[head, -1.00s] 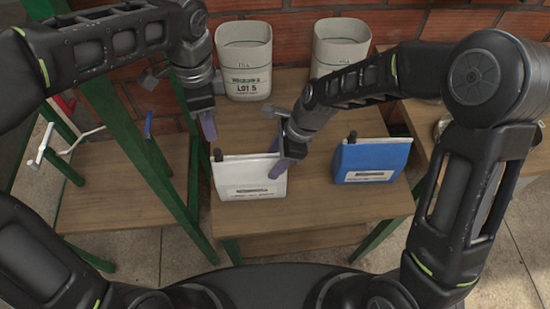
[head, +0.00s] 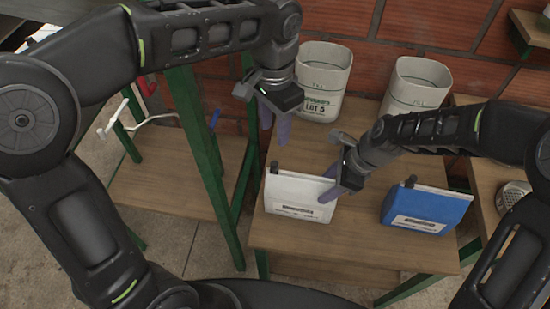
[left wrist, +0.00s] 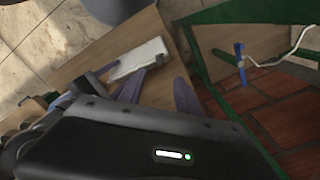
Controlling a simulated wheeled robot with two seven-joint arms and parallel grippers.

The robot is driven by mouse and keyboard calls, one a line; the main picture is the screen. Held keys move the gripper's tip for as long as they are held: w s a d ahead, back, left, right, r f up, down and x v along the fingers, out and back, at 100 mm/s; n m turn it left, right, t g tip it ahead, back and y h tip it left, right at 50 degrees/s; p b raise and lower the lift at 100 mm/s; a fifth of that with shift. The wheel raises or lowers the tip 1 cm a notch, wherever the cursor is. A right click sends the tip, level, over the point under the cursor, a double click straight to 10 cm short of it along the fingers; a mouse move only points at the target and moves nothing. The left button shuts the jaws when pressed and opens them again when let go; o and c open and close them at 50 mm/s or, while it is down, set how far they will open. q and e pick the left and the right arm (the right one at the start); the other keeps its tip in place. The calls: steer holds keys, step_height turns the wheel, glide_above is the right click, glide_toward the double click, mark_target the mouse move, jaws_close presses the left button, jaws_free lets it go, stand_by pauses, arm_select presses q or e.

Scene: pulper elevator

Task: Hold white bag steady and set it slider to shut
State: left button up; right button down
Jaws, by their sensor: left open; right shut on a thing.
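The white bag (head: 296,196) stands upright on the wooden table. A dark slider knob (head: 274,167) sits at the left end of its top edge. My right gripper (head: 331,190) is shut on the white bag at its right side. My left gripper (head: 274,126) is open and empty, above and behind the bag's left end, apart from it. In the left wrist view, the white bag (left wrist: 140,58) lies beyond the open fingers of my left gripper (left wrist: 160,92).
A blue bag (head: 425,207) with its own dark knob stands to the right. Two pale bins (head: 322,80) (head: 415,86) stand at the back by the brick wall. A green frame post (head: 198,140) rises left of the table (head: 330,248). The tabletop's front is clear.

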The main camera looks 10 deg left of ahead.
mark_target(275, 163)
arm_select(q)
step_height(275, 163, down, 12)
stand_by(0.8)
steer(key=shift+c, duration=0.4)
jaws_close()
stand_by(1.0)
